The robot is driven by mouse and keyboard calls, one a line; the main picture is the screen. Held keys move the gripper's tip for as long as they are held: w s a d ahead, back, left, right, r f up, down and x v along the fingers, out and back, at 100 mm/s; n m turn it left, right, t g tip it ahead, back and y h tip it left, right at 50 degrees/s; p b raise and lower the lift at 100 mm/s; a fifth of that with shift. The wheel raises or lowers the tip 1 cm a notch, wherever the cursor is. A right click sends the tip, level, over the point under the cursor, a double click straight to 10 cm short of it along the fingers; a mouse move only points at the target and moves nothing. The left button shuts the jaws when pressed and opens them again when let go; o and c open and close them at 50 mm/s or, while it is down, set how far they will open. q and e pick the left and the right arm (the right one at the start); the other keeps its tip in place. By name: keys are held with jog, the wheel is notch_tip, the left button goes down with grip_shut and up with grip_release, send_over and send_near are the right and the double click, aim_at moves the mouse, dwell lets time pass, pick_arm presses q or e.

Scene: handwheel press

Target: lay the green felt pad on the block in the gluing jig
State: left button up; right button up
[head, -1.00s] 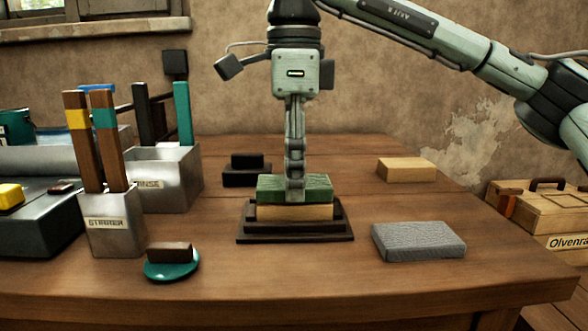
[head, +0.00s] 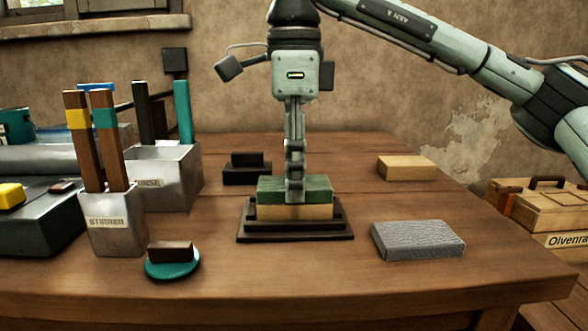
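The green felt pad (head: 317,187) lies on top of the pale wooden block (head: 280,212), covering it. The block sits in the dark gluing jig (head: 254,230) at the middle of the table. My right gripper (head: 295,195) points straight down over the pad, its fingertips at the pad. The fingers are seen edge-on, one in line behind the other, so their gap is hidden. My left gripper is not in view.
A grey felt pad (head: 418,240) lies right of the jig, with a spare wooden block (head: 406,168) behind it. A steel stirrer holder (head: 113,235) and a teal disc with a dark handle (head: 172,268) stand left. A black block (head: 246,175) is behind the jig.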

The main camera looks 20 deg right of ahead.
jog(key=o, duration=0.4)
